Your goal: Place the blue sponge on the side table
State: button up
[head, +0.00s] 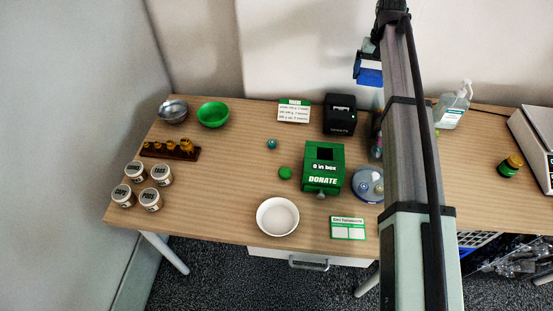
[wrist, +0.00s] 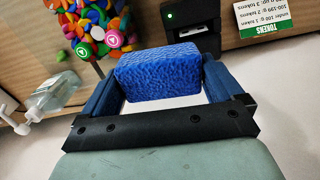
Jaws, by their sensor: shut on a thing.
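The blue sponge (wrist: 158,74) is a rough-textured block held between the two fingers of my gripper (wrist: 160,82) in the wrist view. My gripper (head: 366,66) is shut on it. In the head view the sponge (head: 370,77) is small and partly covered by the gripper, raised near the back wall beyond the wooden table. I cannot pick out a separate side table in either view.
The wooden table (head: 235,185) bears a green donate box (head: 323,166), black printer (head: 340,114), white bowl (head: 277,216), lidded jars, bowls, and at right a pump bottle (head: 453,107) and scale (head: 535,140). My arm hides part of it. Bare wood shows centre-left.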

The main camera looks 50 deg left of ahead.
jog(key=s+a, duration=1.3)
jog(key=a, duration=0.1)
jog(key=n, duration=0.1)
send_over(250, 125)
jog(key=shift+f, duration=10.5)
jog(key=shift+f, duration=0.1)
jog(key=o, duration=0.6)
jog(key=shift+o, duration=0.2)
notch_tip(250, 125, up, 12)
